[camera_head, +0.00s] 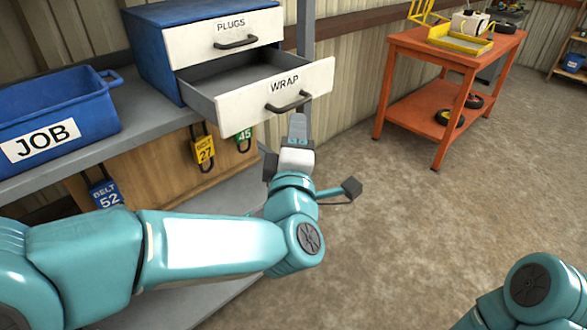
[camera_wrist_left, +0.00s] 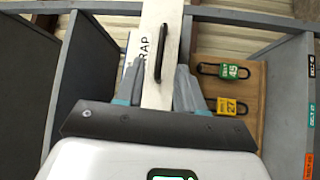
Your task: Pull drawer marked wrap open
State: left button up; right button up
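The drawer marked WRAP (camera_head: 250,101) stands pulled partway out of the blue cabinet (camera_head: 153,60), below the shut drawer marked PLUGS (camera_head: 205,42). Its dark bar handle (camera_head: 288,103) is on the white front. My left gripper (camera_head: 298,128) is just in front of and below the handle. In the left wrist view, the two grey fingers (camera_wrist_left: 159,90) are apart, one on each side of the white front, with the handle (camera_wrist_left: 158,53) between and beyond them. I see no finger closed on it. My right gripper is out of view; only part of my right arm shows.
A blue JOB bin (camera_head: 60,108) stands on the grey shelf left of the cabinet. Tagged padlocks, such as the yellow one (camera_head: 203,150), hang on a wooden board below. An orange cart (camera_head: 430,90) stands at the back right. The floor (camera_head: 440,210) between is clear.

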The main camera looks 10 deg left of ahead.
pick_arm(q)
jog(key=s+f, duration=0.1)
jog(key=s, duration=0.7)
jog(key=shift+s+d+f+b, duration=0.15)
jog(key=shift+s+d+b, duration=0.2)
jog(key=shift+d, duration=0.1)
